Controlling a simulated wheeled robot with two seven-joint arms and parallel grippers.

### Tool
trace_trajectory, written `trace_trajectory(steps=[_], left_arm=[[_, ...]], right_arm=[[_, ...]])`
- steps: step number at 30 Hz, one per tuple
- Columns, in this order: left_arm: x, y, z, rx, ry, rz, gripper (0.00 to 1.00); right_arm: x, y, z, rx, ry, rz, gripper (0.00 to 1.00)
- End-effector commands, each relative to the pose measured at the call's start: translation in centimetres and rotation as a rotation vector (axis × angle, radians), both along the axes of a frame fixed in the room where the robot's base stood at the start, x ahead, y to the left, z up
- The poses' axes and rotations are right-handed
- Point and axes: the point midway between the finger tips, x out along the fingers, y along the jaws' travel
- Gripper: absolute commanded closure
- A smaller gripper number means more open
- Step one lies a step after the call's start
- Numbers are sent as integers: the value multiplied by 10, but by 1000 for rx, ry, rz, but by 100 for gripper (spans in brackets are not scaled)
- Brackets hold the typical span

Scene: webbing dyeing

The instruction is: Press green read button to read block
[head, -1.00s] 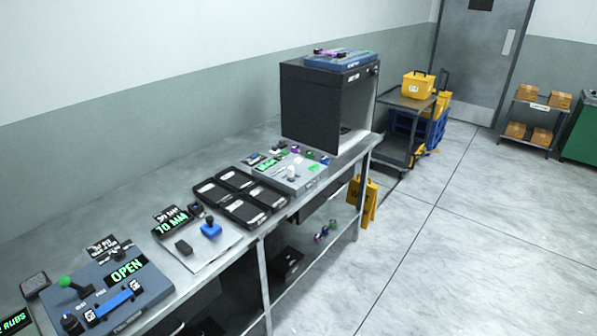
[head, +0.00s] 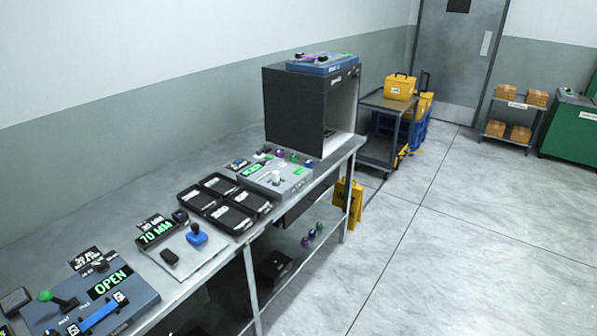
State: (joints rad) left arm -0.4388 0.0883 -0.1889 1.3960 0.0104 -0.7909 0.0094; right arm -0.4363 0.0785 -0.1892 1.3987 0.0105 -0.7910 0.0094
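A light grey reader-like device (head: 262,184) sits on the steel bench, in front of the black box. It has a lit green display (head: 251,168) at its back left and a small green patch (head: 299,171) at its right, which may be the read button. A white upright piece (head: 275,177) stands on its top; I cannot tell whether it is the block. Several small coloured pieces (head: 294,157) lie behind the device. Neither of my grippers is in view.
Black trays (head: 231,218) lie left of the device. A panel with a blue-handled piece (head: 197,234) and a "70 MM" display (head: 158,233) follows, then a blue-grey "OPEN" machine (head: 140,296). A black box (head: 292,108) stands behind. The floor (head: 450,240) at right is clear.

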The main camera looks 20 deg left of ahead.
Motion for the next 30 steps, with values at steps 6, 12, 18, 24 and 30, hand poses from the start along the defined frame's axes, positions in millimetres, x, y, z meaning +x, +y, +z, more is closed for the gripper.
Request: trace_trajectory(steps=[6, 12, 18, 24, 30], left_arm=[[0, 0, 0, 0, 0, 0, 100], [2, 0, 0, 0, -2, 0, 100], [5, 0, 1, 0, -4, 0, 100], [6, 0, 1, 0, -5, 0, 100], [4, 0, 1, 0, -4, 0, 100]], right_arm=[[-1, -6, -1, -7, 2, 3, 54], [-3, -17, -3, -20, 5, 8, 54], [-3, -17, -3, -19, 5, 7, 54], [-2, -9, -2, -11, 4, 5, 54], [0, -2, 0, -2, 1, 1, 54]])
